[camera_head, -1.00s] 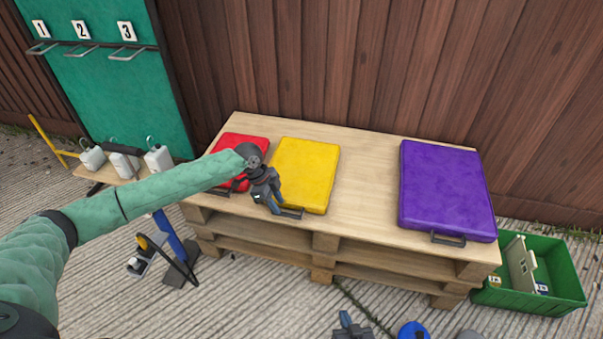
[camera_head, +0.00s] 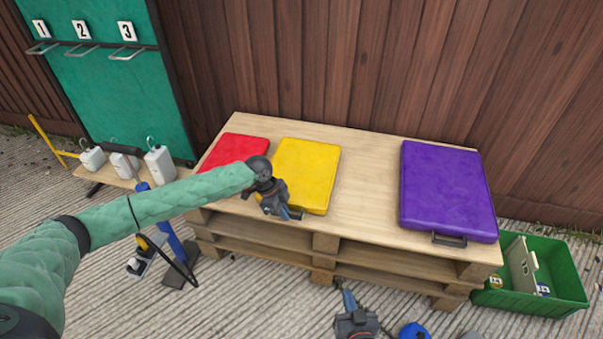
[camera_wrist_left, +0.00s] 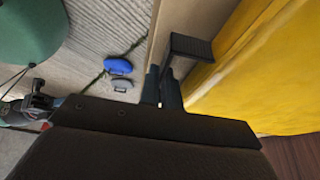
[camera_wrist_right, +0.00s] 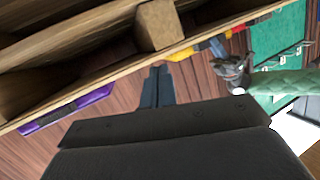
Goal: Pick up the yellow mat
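The yellow mat (camera_head: 309,168) lies flat on the pallet table (camera_head: 372,150), between the red mat (camera_head: 238,150) and the purple mat (camera_head: 443,188). My left gripper (camera_head: 292,214) is at its front edge and hides its handle in the head view. In the left wrist view, the black handle (camera_wrist_left: 192,48) runs to the fingertips (camera_wrist_left: 163,78), and the fingers look closed on it. The yellow mat (camera_wrist_left: 255,75) fills the right of that view. My right gripper (camera_head: 346,292) is low in front of the pallets; in its wrist view its empty fingers (camera_wrist_right: 158,75) are together.
A green crate (camera_head: 562,300) stands on the ground at the right. White jugs (camera_head: 160,163) stand on a low bench at the left. A blue round object (camera_head: 414,332) is on the ground near my right gripper. A wooden fence backs the table.

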